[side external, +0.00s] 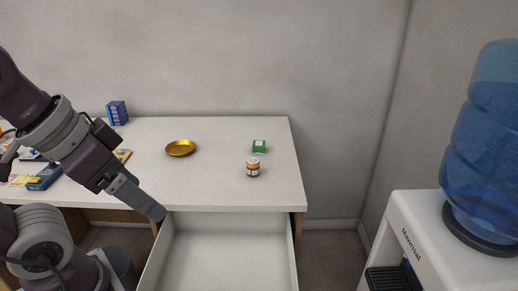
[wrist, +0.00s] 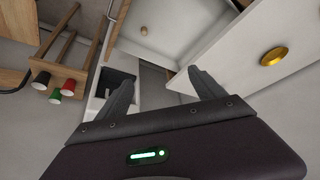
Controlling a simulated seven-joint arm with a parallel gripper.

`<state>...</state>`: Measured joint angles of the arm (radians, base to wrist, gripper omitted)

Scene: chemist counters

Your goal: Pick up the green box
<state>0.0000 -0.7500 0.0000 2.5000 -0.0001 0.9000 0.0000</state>
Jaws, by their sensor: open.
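The small green box (side external: 259,146) with a white part stands on the right part of the white counter in the side external view, just behind a small brown jar. It does not show in the wrist view. My gripper (side external: 156,212) is at the counter's front edge, left of and nearer than the box, well apart from it. In the wrist view my gripper (wrist: 165,82) has its two fingers spread with nothing between them.
A blue box (side external: 117,113) stands at back left. A water cooler (side external: 440,235) stands right.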

